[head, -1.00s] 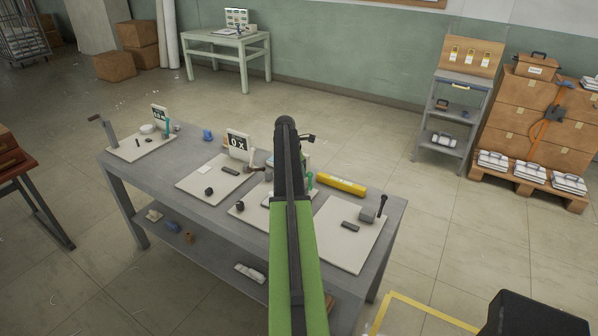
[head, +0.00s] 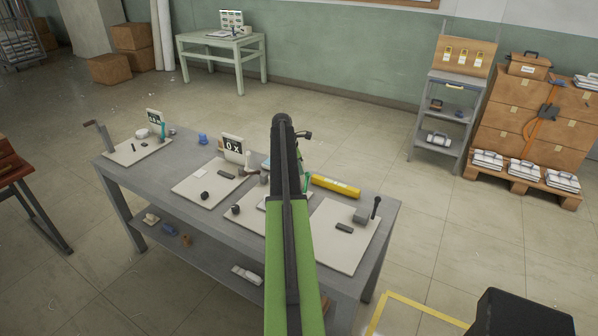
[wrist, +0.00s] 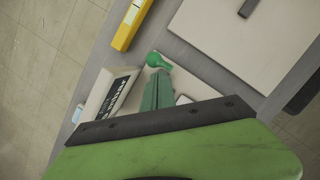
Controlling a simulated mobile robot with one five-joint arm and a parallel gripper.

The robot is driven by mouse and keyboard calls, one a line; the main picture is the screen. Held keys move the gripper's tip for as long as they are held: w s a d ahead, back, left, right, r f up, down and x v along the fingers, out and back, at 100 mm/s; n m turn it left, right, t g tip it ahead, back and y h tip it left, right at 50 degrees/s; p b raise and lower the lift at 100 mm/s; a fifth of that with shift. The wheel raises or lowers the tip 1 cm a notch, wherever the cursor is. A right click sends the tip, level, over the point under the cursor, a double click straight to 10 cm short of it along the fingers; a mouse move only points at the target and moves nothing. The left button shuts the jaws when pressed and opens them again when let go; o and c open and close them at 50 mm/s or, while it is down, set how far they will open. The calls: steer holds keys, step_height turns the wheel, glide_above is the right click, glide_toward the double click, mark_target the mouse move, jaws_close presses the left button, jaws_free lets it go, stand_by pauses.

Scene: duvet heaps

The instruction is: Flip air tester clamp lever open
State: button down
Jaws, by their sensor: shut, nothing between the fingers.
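In the wrist view, the narrow green fingers of my gripper (wrist: 157,92) point away from the camera, shut and empty. A bright green rounded knob (wrist: 155,59), which looks like the end of the clamp lever, lies just beyond the fingertips; whether they touch, I cannot tell. The tester's light plate (wrist: 185,82) lies under them, and a lettered sign block (wrist: 108,92) is to their left. The lever's exact angle is unclear.
The grey workbench (head: 165,180) holds several other boards. A yellow case (head: 336,186) lies at its back edge, right of my arm. The right board (head: 330,247) has an upright black lever (head: 376,207). Open floor surrounds the bench, with a shelf ladder (head: 440,125) behind it.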

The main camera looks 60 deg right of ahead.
stand_by(0.3)
steer(key=w+a+r+p, duration=0.1)
steer(key=w+r+p, duration=0.3)
steer(key=r+p, duration=0.6)
steer(key=shift+w+a+r, duration=0.2)
steer(key=shift+w+r, duration=0.05)
steer(key=shift+r, duration=0.1)
